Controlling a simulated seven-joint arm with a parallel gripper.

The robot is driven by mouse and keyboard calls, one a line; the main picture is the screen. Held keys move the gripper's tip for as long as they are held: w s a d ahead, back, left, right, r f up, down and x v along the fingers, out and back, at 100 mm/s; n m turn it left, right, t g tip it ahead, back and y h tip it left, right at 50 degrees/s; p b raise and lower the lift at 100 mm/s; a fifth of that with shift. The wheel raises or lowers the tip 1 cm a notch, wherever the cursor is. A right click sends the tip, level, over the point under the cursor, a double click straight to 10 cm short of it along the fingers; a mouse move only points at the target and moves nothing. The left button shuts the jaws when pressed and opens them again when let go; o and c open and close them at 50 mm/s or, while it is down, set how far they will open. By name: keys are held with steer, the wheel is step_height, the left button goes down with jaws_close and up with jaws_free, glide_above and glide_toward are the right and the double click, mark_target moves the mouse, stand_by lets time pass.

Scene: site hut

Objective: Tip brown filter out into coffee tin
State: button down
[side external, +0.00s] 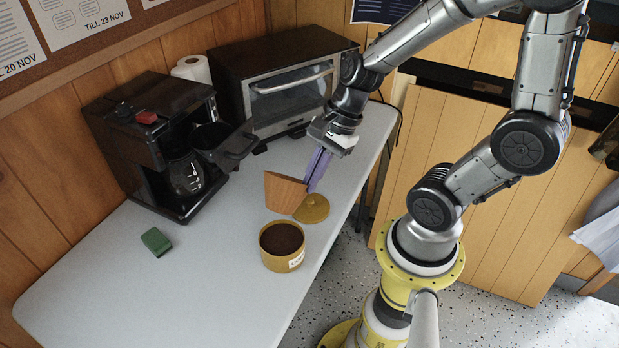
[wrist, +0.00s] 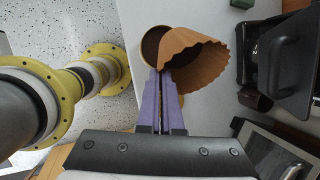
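The brown filter (side external: 286,193) is a pleated paper cup. My gripper (side external: 308,188) has its purple fingers closed on the filter's edge and holds it over the table, behind the tin. In the wrist view the filter (wrist: 200,62) spreads to the right of the fingertips (wrist: 163,72). What is inside the filter is hidden. The coffee tin (side external: 283,262) is a round mustard-yellow tin, open and upright near the table's front edge, with dark brown grounds inside. In the wrist view the tin (wrist: 144,50) is partly hidden behind the filter.
A mustard lid (side external: 313,208) lies on the white table (side external: 210,290) behind the tin. A black coffee maker (side external: 125,135) with a glass jug stands left, a toaster oven (side external: 290,90) at the back. A green block (side external: 156,241) lies front left. The table's front is clear.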

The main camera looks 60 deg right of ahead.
steer(key=shift+d+f+y, duration=0.1)
steer(key=shift+d+y, duration=0.2)
steer(key=shift+y, duration=0.1)
steer(key=f+y, duration=0.1)
steer(key=y, duration=0.1)
steer(key=d+f+y, duration=0.1)
steer(key=y, duration=0.1)
steer(key=d+f+m+y, duration=0.1)
steer(key=y, duration=0.1)
steer(key=shift+d+f+t, duration=0.2)
steer(key=shift+d+t, duration=0.05)
steer(key=shift+t, duration=0.05)
stand_by(0.6)
steer(key=shift+a+r+n+h, duration=0.3)
steer(key=shift+a+r+h, duration=0.9)
steer(key=shift+h, duration=0.85)
steer(key=shift+a+r+n+h, duration=0.3)
steer(key=shift+a+r+h, duration=0.9)
steer(key=shift+h, duration=0.8)
steer(key=shift+a+r+n+h, duration=0.3)
steer(key=shift+a+r+h, duration=0.9)
steer(key=shift+h, duration=0.85)
steer(key=shift+a+h, duration=0.95)
steer(key=shift+h, duration=0.35)
